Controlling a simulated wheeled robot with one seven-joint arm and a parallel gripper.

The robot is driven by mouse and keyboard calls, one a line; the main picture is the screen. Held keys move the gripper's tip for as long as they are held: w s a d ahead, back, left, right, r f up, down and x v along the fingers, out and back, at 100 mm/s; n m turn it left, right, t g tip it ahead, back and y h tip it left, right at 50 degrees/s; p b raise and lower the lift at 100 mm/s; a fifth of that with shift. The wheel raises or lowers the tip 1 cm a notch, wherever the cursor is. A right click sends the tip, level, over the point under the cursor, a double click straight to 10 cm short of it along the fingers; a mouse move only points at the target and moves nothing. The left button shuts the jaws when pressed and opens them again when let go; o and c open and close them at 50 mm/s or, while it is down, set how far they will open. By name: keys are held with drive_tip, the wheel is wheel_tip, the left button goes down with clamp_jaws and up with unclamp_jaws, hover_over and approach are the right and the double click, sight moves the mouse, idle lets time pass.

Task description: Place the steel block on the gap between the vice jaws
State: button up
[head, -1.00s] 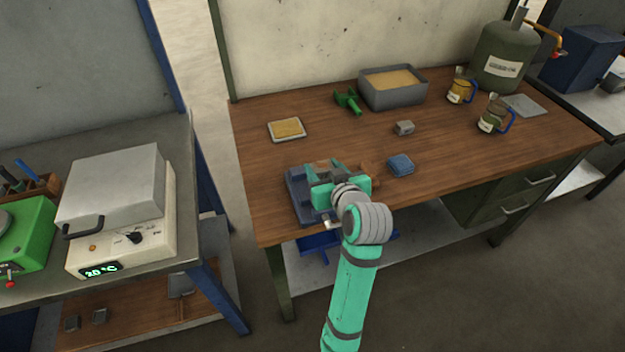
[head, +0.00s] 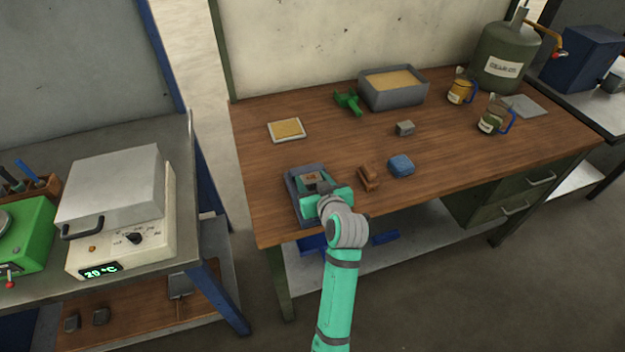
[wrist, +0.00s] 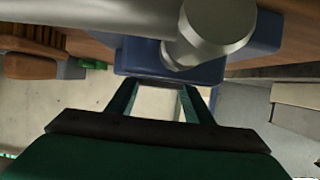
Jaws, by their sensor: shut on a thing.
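The vice (head: 291,190), a blue-grey body, sits at the front left corner of the wooden bench. My gripper (head: 322,186) is right over the vice, its green fingers shut on what appears to be the steel block. In the wrist view a pale patch shows between the fingertips (wrist: 160,88); the block's outline is not clear there. A brownish-grey part (head: 313,177) shows at the vice's middle. The vice's blue body (wrist: 140,60) lies just beyond the fingers in the wrist view, with a grey cylinder (wrist: 205,35) in front. The jaw gap is mostly hidden.
Right of the vice lie a brown brush-like tool (head: 369,178) and a blue pad (head: 401,165). Behind are a small grey block (head: 405,128), a tray with a yellow pad (head: 287,130), a green tool (head: 348,101) and a sand-filled box (head: 393,98).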

drive_tip(key=o, duration=1.6)
drive_tip(key=shift+f, duration=0.15)
drive_tip(key=shift+c, duration=0.2)
drive_tip(key=shift+r, duration=0.2)
drive_tip(key=v, duration=1.2)
